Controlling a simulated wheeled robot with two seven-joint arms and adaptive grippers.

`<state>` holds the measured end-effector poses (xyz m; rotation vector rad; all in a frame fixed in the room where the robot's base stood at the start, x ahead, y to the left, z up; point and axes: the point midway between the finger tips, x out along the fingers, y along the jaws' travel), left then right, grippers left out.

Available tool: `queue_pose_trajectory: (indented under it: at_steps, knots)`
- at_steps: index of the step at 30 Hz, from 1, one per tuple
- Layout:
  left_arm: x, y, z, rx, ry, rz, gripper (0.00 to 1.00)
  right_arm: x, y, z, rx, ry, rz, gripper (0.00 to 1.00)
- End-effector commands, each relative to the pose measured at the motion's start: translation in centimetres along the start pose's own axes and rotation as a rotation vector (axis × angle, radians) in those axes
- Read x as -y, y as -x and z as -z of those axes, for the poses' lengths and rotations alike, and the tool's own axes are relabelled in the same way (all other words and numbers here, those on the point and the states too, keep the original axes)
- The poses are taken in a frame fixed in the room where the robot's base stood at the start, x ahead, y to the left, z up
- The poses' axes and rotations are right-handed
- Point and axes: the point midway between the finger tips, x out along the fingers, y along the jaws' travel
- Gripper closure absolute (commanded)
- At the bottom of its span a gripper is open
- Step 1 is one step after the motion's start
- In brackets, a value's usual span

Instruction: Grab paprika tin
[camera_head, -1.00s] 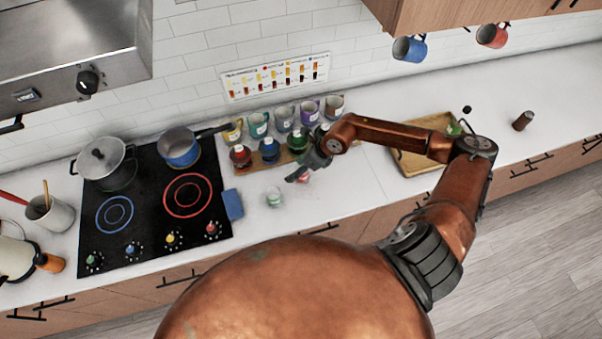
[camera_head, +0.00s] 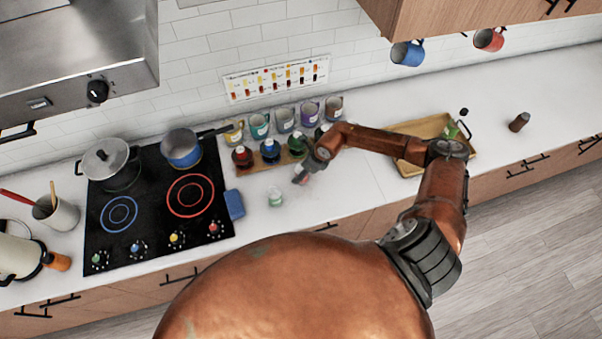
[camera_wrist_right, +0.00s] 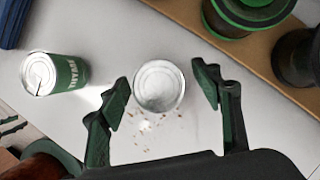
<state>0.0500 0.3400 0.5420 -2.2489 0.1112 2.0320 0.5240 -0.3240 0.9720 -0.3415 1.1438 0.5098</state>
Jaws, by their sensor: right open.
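The likely paprika tin (camera_head: 301,179), small and pale with a reddish patch, stands on the white counter in the head view, partly hidden by my right gripper (camera_head: 305,171). In the right wrist view, a tin (camera_wrist_right: 160,88) shows only its round silver lid; its label is hidden. My right gripper (camera_wrist_right: 163,86) is open there, one finger on each side of this tin, with gaps visible. A second tin (camera_wrist_right: 58,73) with a green label sits to the left; it also shows in the head view (camera_head: 275,197). My left gripper is not in view.
A wooden rack (camera_head: 250,168) with several dark-bodied, coloured-top jars stands behind the tins, with several labelled mugs (camera_head: 259,126) behind it. A blue sponge (camera_head: 234,204) lies left, beside the cooktop (camera_head: 150,225). A wooden tray (camera_head: 408,168) is right.

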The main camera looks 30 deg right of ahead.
Motion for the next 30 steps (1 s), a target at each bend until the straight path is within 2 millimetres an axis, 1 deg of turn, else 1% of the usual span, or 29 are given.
queue_pose_trajectory:
  at_steps: [3,22,30]
  knots:
    - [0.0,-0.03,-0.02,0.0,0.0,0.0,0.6,0.0,0.0,0.02,0.0,0.0,0.0,0.42]
    - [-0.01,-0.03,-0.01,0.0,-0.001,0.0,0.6,0.0,0.05,0.0,0.0,-0.001,0.0,0.86]
    - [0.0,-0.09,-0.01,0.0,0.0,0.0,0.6,0.02,0.11,-0.06,0.001,-0.001,0.0,0.87]
